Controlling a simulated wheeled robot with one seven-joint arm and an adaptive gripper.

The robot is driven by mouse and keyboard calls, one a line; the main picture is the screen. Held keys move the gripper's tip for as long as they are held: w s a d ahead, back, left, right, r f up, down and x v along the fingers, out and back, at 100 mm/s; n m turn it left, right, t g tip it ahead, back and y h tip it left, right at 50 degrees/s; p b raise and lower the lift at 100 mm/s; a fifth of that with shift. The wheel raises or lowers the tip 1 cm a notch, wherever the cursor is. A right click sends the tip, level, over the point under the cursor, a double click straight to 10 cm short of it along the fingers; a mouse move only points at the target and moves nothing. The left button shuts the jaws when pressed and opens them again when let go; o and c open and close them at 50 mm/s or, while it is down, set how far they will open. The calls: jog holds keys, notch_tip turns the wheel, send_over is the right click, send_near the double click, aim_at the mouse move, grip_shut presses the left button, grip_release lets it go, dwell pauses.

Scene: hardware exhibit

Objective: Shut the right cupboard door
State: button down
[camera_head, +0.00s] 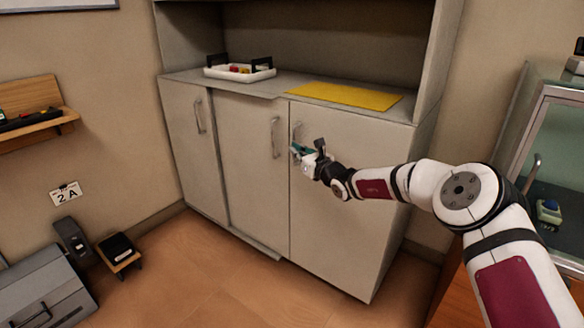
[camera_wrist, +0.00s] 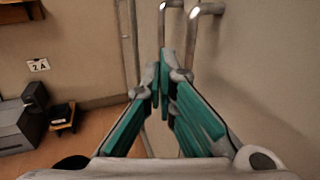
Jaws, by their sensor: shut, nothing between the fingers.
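The right cupboard door (camera_head: 340,210) is a pale grey panel that looks about flush with the cupboard front; I cannot tell if a small gap is left. Its bar handle (camera_head: 298,131) is near its left edge. My gripper (camera_head: 297,150), with green fingers, is by the lower end of this handle, close to the door face. In the wrist view my gripper (camera_wrist: 162,75) has its fingertips together and empty, below two metal handles. The right door (camera_wrist: 255,70) fills the right side there. Contact with the door is unclear.
The middle door (camera_head: 250,180) and left door (camera_head: 188,150) have handles too; the middle panel stands slightly proud. A white tray (camera_head: 240,74) and yellow mat (camera_head: 345,95) lie on the counter. A glass case (camera_head: 550,150) stands at right. Floor in front (camera_head: 220,285) is clear.

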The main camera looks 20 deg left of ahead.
jog(key=s+d+p, duration=0.3)
jog(key=s+d, duration=0.1)
jog(key=s, duration=0.4)
jog(key=shift+s, duration=0.3)
